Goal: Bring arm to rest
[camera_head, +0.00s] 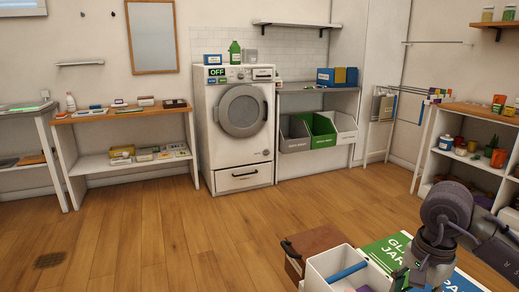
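My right arm (447,212) comes in at the lower right and bends down beside a white bin. The end of my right gripper (403,276) is small and partly cut off at the bottom edge, over or beside the bin; its fingers are not clear. My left arm and gripper are out of view. The white cube shelf (429,182) stands at the right with a wooden top, holding jars, a small plant and other items in its compartments.
A white bin (318,268) with a blue item, a brown box (312,241) and green boards marked with letters (393,250) crowd the lower right. A washing machine (240,155) and a wooden-topped table (120,115) line the back wall. The middle floor is clear.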

